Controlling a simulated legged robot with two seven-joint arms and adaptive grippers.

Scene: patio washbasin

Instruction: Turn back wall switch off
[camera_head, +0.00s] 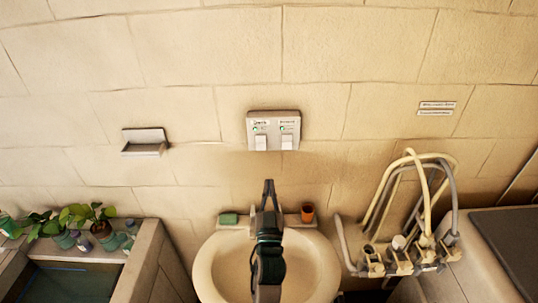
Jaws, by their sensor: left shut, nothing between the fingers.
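A grey switch panel (274,118) is on the back wall, above the washbasin. It has two pale rocker switches side by side, the left rocker (261,142) and the right rocker (287,142). Each has a small label above it, too small to read, and a small green light shows by each. My left gripper (269,188) is shut and empty. It points toward the wall over the basin and appears below the panel, apart from it. My right gripper is not in view.
A cream washbasin (208,270) is under my left arm, with green soap (228,219) and an orange-brown cup (307,213) on its back edge. A wall shelf (144,142) is at left, potted plants (104,232) lower left. Looped hoses (420,180) stand at right. Wall around the panel is clear.

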